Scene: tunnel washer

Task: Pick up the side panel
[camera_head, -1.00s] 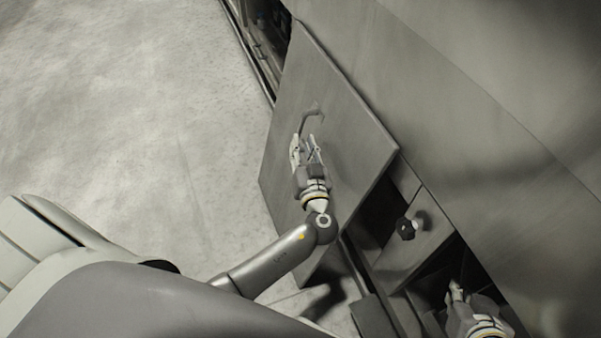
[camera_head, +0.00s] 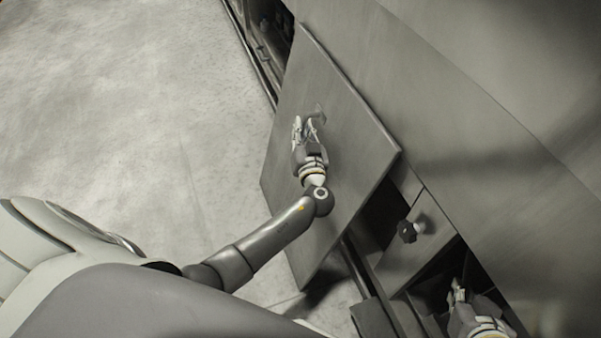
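The side panel (camera_head: 345,135) is a flat grey metal sheet. It leans tilted against the lower side of the washer in the middle of the head view. A small bent handle (camera_head: 319,112) sticks out of its face. My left gripper (camera_head: 304,124) is in front of the panel, with its fingertips at the handle. The fingers overlap the handle in the picture, and I cannot tell whether they are closed on it. My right gripper (camera_head: 458,291) is at the lower right, in front of the dark opening of the machine. Its fingers are small and partly dark, so its state is unclear.
The washer's large metal wall (camera_head: 490,100) fills the right side. A black knob (camera_head: 407,231) sits on a smaller plate (camera_head: 422,250) beside the dark opening. A rail (camera_head: 352,275) runs below the panel. Open concrete floor (camera_head: 130,100) lies to the left.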

